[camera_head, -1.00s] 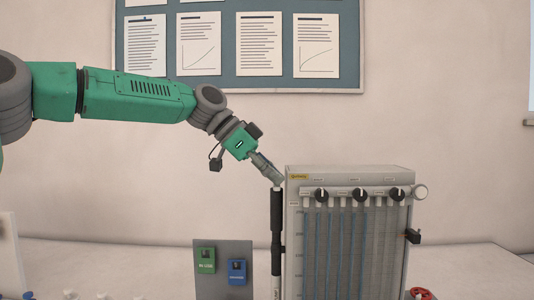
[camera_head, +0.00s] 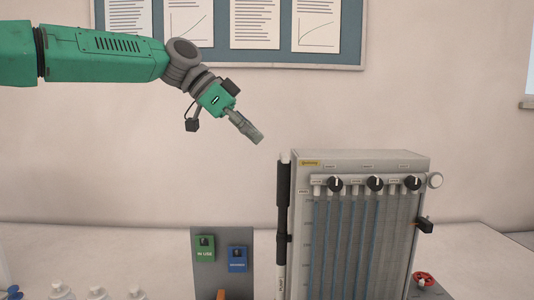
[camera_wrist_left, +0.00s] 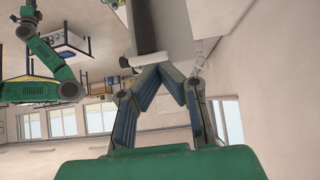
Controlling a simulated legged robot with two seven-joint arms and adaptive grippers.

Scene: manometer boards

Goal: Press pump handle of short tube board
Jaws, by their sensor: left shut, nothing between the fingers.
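A grey manometer board (camera_head: 365,230) with several blue-filled tubes and black knobs stands upright at the right in the head view. A black pump tube with a white top end (camera_head: 283,205) stands along its left side. My left gripper (camera_head: 259,139) is shut and empty, up and to the left of the pump's top and apart from it. In the left wrist view its fingers (camera_wrist_left: 165,72) meet at the tips, with a grey-white panel edge beyond them. The lower part of the board is cut off by the frame. My right gripper is not in view.
A grey panel with a green tag (camera_head: 205,248) and a blue tag (camera_head: 237,259) stands left of the pump. Several white bottle tops (camera_head: 97,293) show at the lower left. A red valve wheel (camera_head: 425,279) sits at the lower right. The wall behind is clear below the notice board (camera_head: 350,40).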

